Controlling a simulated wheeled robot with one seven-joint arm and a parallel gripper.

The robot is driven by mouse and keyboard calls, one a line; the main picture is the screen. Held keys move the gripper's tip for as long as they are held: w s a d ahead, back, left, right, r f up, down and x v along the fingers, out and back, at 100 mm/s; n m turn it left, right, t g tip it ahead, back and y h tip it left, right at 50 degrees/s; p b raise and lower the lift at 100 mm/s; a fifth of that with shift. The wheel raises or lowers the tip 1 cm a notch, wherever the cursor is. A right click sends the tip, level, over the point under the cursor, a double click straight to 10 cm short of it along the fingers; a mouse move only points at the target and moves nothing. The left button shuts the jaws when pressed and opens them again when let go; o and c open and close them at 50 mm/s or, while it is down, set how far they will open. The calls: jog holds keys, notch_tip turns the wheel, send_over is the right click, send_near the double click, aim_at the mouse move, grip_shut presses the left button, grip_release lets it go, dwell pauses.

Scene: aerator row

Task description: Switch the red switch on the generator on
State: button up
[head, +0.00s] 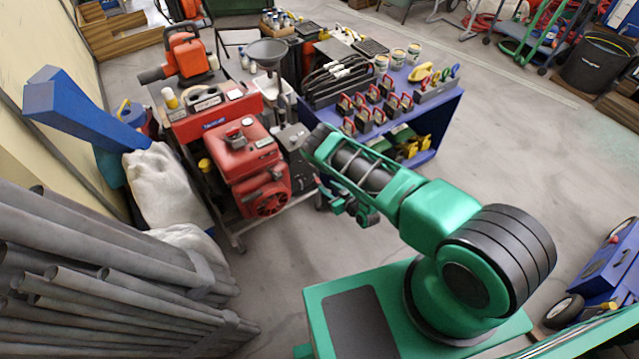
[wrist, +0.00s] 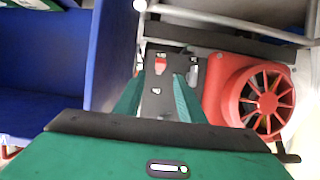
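The red generator (head: 250,165) stands on a cart at left centre in the head view. Its round red slotted cover (wrist: 262,95) fills the right side of the wrist view. Left of this cover is a dark panel (wrist: 155,103) with small pale labels. The red switch (wrist: 160,66) sits on the panel's upper part; whether it is on or off is too small to tell. My gripper (wrist: 158,86) is open and empty, its two green fingers pointing at the panel with the switch between and just beyond their tips. Contact cannot be judged. In the head view my arm hides the switch.
A blue bench (head: 425,125) with padlocks and tools stands right of the generator; its blue side (wrist: 108,50) is close on the left in the wrist view. Grey pipes (head: 90,275) lie at lower left. A metal frame tube (wrist: 220,20) crosses above the panel. Open floor (head: 540,130) lies right.

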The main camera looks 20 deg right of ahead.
aim_at(318, 180)
jog(key=x, duration=0.7)
jog(key=shift+w+f, duration=0.1)
jog(key=shift+w, duration=0.25)
grip_shut()
